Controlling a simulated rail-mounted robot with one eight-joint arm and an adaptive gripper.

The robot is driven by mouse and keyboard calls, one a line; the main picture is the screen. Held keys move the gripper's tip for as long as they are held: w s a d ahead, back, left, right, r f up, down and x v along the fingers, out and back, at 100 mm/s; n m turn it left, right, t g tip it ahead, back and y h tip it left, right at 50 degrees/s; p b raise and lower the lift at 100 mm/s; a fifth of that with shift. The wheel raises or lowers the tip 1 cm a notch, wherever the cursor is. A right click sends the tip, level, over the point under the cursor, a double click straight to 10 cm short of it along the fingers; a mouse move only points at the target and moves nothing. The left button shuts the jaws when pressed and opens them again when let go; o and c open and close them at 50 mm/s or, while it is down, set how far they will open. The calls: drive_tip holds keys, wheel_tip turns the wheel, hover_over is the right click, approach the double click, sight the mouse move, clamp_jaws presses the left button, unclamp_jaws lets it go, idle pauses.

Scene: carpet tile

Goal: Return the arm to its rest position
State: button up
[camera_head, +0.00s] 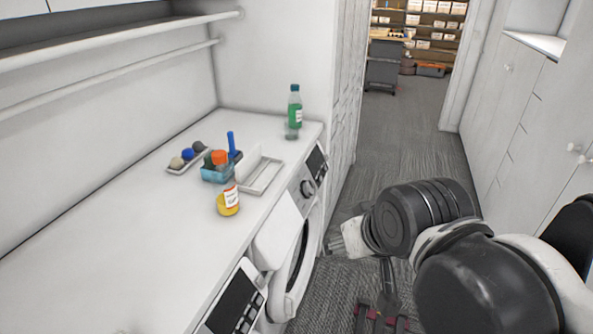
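My arm reaches in from the right edge, with black joints and white links, over the aisle beside the counter. My gripper (382,312) seems to be the dark part with reddish pieces at the bottom of the view, below the wrist. It is partly cut off by the frame edge, so whether it is open or shut is not clear. No object shows in it. The arm is apart from the counter items.
A white counter (110,240) runs along the left, holding a green bottle (294,108), a yellow jar (228,201), a blue basket (217,174) and trays. A washing machine (297,250) stands below its edge. Cabinets (515,110) line the right; carpet (405,150) lies clear between.

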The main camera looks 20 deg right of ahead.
wheel_tip(320, 180, down, 10)
drive_tip(key=b, duration=0.9)
drive_tip(key=shift+b, duration=0.3)
